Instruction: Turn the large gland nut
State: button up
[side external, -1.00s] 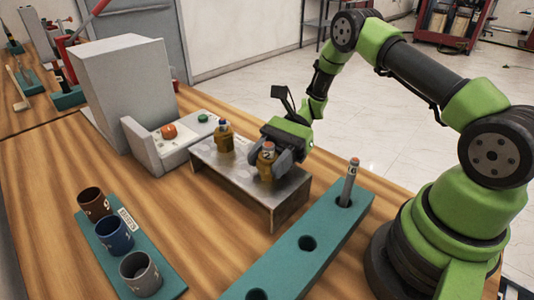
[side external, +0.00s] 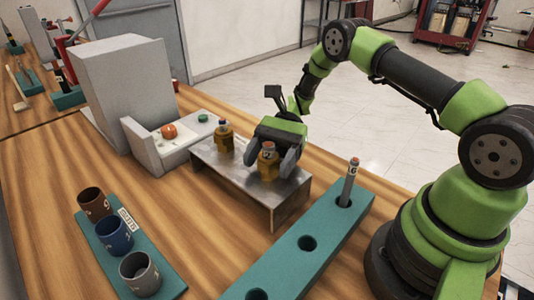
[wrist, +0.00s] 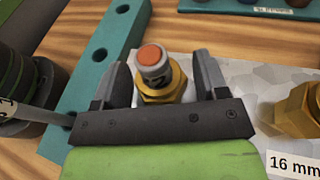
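The large gland nut is a brass hexagon (side external: 266,173) on the right part of a grey metal plate (side external: 228,176). A grey cable end with an orange-red tip and a "2" stands up through it. In the wrist view the nut (wrist: 167,88) sits between my two fingers. My gripper (side external: 269,162) reaches over the plate with one finger on each side of the nut. In the wrist view my gripper (wrist: 162,82) seems open, with narrow gaps beside the nut. The nut's lower part is partly hidden behind the gripper body.
A second brass gland (side external: 224,140) stands on the plate, beside a "16 mm" label (wrist: 292,164). A teal holder (side external: 283,264) with holes and one upright cable (side external: 349,182) is in front. A grey box (side external: 125,95) stands behind left. Several numbered cups stand on a teal strip (side external: 168,291).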

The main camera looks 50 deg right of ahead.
jog(key=o, duration=0.5)
jog(key=shift+v, duration=3)
jog(key=shift+r, duration=0.35)
jog(key=s+a+r+n+t+h, duration=0.25)
jog(key=s+r+n+h, duration=0.2)
jog(key=r, duration=0.45)
jog(key=s+a+r+n+t+h, duration=0.2)
jog(key=s+r+n+t+h, duration=0.15)
jog(key=s+r+h, duration=0.45)
jog(key=s+r+n+t, duration=0.1)
jog(key=t, duration=0.1)
jog(key=s+r+t, duration=0.1)
jog(key=s, duration=0.1)
jog(key=s+r+n+t, duration=0.1)
jog(key=s+t, duration=0.1)
jog(key=shift+s+d+r+n+t, duration=0.1)
jog(key=shift+s+r+n+t, duration=0.1)
jog(key=shift+n+t, duration=0.1)
